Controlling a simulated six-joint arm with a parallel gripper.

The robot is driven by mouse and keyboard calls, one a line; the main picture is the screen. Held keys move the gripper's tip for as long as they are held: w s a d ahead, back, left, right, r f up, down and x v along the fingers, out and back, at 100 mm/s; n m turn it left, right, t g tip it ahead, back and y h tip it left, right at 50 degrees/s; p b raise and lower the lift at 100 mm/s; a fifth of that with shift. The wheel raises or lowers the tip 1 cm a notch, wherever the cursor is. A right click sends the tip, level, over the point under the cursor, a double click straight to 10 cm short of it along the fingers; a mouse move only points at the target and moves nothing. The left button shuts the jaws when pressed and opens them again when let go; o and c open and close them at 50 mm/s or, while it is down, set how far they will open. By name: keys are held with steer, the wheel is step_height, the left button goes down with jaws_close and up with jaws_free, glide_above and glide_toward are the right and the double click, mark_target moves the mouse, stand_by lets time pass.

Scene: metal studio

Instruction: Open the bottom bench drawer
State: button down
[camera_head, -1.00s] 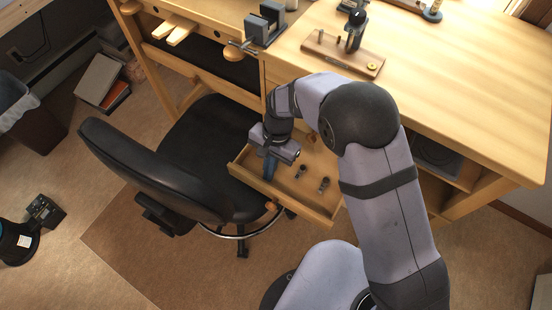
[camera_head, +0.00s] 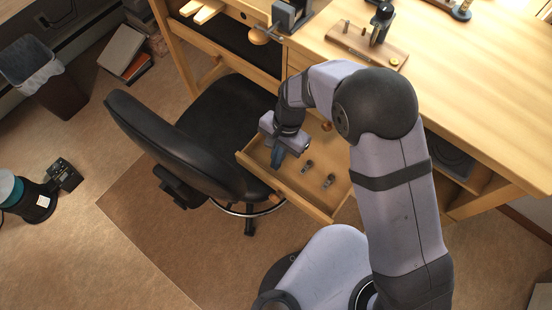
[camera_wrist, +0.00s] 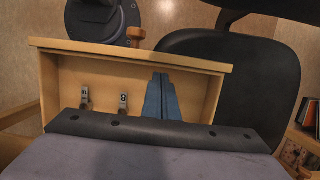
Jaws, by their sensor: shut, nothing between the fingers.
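A wooden drawer (camera_head: 296,203) low on the bench stands pulled out, with its tray showing and several small dark metal pieces, such as one (camera_head: 329,180), inside. My gripper (camera_head: 276,161) has blue fingers, shut together and empty, pointing down into the drawer's left part. In the wrist view, the fingers (camera_wrist: 163,98) reach toward the inner side of the drawer's front panel (camera_wrist: 130,53). I cannot tell whether they touch it. A round wooden knob (camera_head: 275,198) shows at the drawer's front. My arm hides part of the drawer's right side.
A black chair (camera_head: 180,150) stands close against the drawer's left and front. The wooden bench (camera_head: 480,120) spreads above it, with a vise (camera_head: 290,15) and a tool stand (camera_head: 365,44) on top. A bin (camera_head: 45,80) and a device with a cable box (camera_head: 30,198) stand on the floor at left.

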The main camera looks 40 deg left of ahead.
steer(key=p+v, duration=0.6)
steer(key=v, duration=0.2)
steer(key=s+d+n+h, duration=0.4)
steer(key=d+n, duration=0.5)
steer(key=d, duration=0.7)
steer(key=w+d+r+m+t+y+p, duration=0.1)
steer(key=w+d+r+m+y, duration=0.1)
steer(key=d+r, duration=0.5)
steer(key=w+d+r+m+t+y+p, duration=0.1)
steer(key=w+d+r+m, duration=0.3)
steer(key=d, duration=1)
step_height(320, 180, up, 5)
steer(key=m+y, duration=0.1)
steer(key=m, duration=0.2)
steer(key=shift+d+f+t, duration=0.25)
steer(key=shift+d+t, duration=0.05)
steer(key=shift+t, duration=0.1)
